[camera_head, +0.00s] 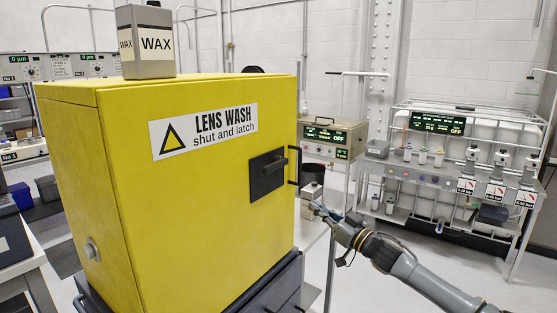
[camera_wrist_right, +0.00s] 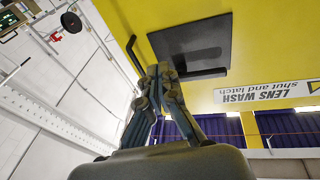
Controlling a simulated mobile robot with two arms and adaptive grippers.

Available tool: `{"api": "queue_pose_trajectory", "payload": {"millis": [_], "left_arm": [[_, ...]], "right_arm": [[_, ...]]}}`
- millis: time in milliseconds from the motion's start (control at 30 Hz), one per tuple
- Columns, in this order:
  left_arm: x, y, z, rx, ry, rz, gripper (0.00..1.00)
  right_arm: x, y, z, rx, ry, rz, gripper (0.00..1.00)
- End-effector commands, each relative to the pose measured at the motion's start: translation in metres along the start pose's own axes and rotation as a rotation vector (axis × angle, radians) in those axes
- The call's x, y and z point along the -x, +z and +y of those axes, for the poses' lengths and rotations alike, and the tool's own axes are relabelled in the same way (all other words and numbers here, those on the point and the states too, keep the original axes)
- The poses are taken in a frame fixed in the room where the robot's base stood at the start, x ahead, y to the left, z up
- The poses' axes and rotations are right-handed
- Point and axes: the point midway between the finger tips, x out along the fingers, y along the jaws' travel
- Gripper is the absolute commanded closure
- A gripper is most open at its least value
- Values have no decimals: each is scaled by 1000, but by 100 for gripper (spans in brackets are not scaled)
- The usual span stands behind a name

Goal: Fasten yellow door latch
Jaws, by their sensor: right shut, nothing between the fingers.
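The yellow cabinet door (camera_head: 200,220) is labelled "LENS WASH shut and latch" and looks flush with its cabinet. Its latch has a black plate (camera_head: 258,186) near the right edge, with a short black bar (camera_head: 275,164) lying roughly level across it. A black upright handle (camera_head: 294,166) is beside the plate at the door edge. In the wrist view the plate (camera_wrist_right: 190,42) and bar (camera_wrist_right: 204,74) appear upside down. My right gripper (camera_head: 315,207) is shut and empty, below and right of the latch; its fingertips (camera_wrist_right: 161,70) appear near the bar, contact unclear. My left gripper is out of view.
A grey WAX container (camera_head: 146,55) stands on the cabinet top. Behind my right gripper are a bench device (camera_head: 333,138) and a dark cup (camera_head: 312,190). A metal rack with bottles (camera_head: 440,160) stands farther right. Floor shows between the cabinet and rack.

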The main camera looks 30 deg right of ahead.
Motion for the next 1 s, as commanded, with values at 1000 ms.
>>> {"api": "queue_pose_trajectory", "payload": {"millis": [1000], "left_arm": [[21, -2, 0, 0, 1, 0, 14]], "right_arm": [[-32, -140, -62, -16, -203, 148, 100]]}}
